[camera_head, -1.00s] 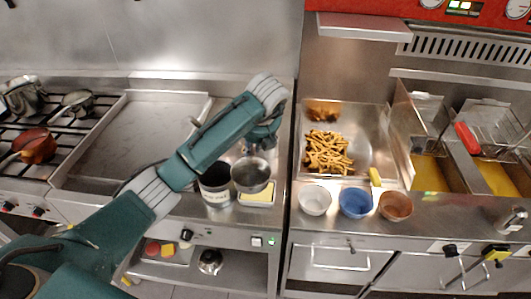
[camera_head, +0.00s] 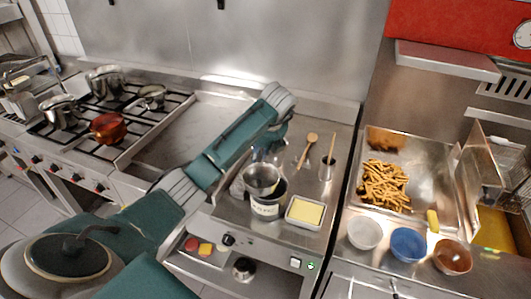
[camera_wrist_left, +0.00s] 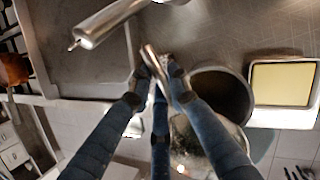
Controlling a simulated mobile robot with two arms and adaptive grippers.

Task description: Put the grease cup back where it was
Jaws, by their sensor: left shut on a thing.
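The grease cup, a small steel cup (camera_head: 261,178), is in my left gripper (camera_head: 260,155), which is shut on it. The cup hangs over the left part of a dark pot with a white label (camera_head: 267,209) and hides some of its rim. In the left wrist view my left gripper (camera_wrist_left: 160,78) has its fingers close together around a metal piece. The dark pot's open mouth (camera_wrist_left: 222,95) shows to their right; the cup's own outline is unclear there. My right gripper is out of view.
A tray with a yellow block (camera_head: 306,212) stands right of the pot. A wooden spoon (camera_head: 307,150) and a small holder (camera_head: 327,168) are behind. The flat griddle (camera_head: 200,120) is to the left. Bowls (camera_head: 364,232) and a fries tray (camera_head: 417,213) are right.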

